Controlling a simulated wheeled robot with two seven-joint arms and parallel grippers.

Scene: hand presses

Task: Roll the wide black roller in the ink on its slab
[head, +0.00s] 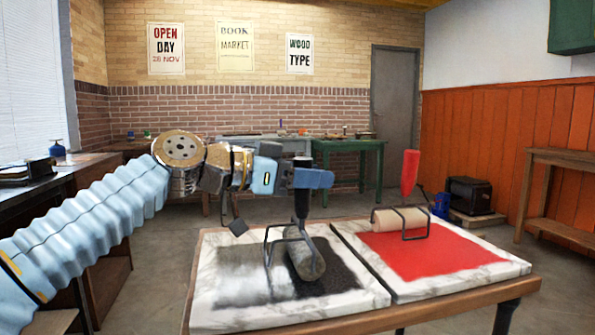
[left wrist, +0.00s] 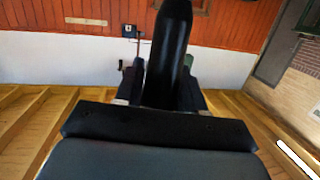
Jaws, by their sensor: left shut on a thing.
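The wide black roller (head: 305,259) has a dark grey cylinder, a wire frame and an upright black handle. It is over the black ink patch (head: 335,274) on the left marble slab (head: 222,317) and appears to rest on it. The ink is dense on the right and smeared grey on the left. My left gripper (head: 305,178) is shut on the roller's handle near its top. In the left wrist view, the black handle (left wrist: 169,45) stands between the fingers. My right gripper is in neither view.
A second slab (head: 515,268) with red ink (head: 440,258) adjoins on the right. A wooden table (head: 460,298) carries both slabs. A green bench (head: 350,146) stands behind, and a dark counter is at left.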

